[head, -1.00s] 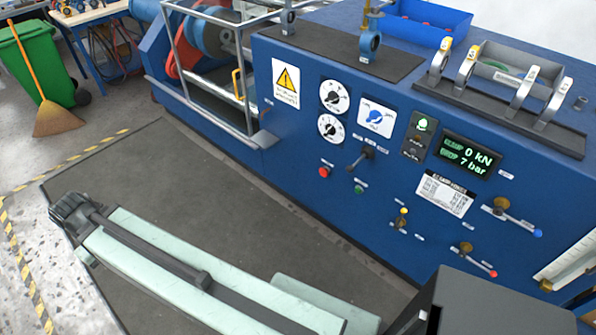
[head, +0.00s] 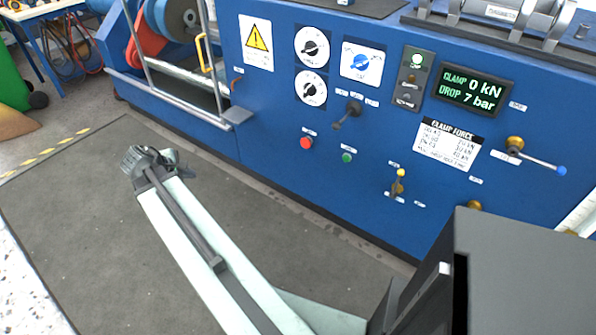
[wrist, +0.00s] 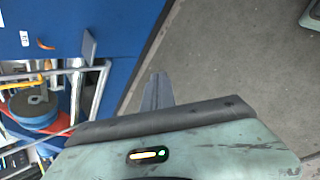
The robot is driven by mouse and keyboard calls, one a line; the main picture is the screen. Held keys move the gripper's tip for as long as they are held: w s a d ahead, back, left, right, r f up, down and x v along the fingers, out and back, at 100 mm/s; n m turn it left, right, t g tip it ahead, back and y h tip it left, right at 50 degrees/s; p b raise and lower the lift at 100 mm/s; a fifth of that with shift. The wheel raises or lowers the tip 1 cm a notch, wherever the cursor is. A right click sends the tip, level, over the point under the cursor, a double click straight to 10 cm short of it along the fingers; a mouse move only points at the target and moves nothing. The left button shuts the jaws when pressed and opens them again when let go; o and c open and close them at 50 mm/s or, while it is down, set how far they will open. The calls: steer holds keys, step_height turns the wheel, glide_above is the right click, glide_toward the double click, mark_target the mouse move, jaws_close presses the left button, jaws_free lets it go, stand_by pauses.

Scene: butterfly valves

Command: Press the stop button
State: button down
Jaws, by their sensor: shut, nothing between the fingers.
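The red button (head: 306,142), which looks like the stop button, is on the blue machine's front panel in the head view. It sits below the two round dials and left of a green button (head: 347,157). My gripper (head: 146,160) is at the far end of my pale green arm, over the dark floor mat. It is well to the left of the red button and apart from the panel. In the wrist view my gripper (wrist: 158,88) shows shut and empty, pointing past the machine's lower edge. The red button is not in the wrist view.
The blue machine (head: 270,108) fills the back and right. A metal guard frame (head: 180,95) sticks out at its left end. A black lever (head: 347,115) and a yellow-topped valve (head: 398,185) stick out near the buttons. The floor mat (head: 80,190) is clear.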

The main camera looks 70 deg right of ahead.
steer(key=s+d+f+n+g+h+b, duration=0.2)
steer(key=s+d+f+n+h+b, duration=0.1)
steer(key=s+d+b, duration=0.6)
steer(key=s+d+f+n+g+h+b, duration=0.2)
steer(key=s+d+f+n+b, duration=0.3)
steer(key=s+d, duration=0.6)
steer(key=d+f+h+b, duration=0.1)
steer(key=d+f+b, duration=0.1)
steer(key=d, duration=0.5)
steer(key=shift+n+b, duration=0.4)
steer(key=shift+b, duration=0.45)
steer(key=shift+f, duration=0.1)
steer(key=b, duration=0.4)
glide_toward(304, 144)
step_height(304, 144, down, 3)
steer(key=d, duration=0.3)
steer(key=shift+s+d+r+p, duration=0.4)
steer(key=shift+s+d+p, duration=0.1)
steer(key=shift+s+d, duration=0.35)
steer(key=shift+d, duration=0.55)
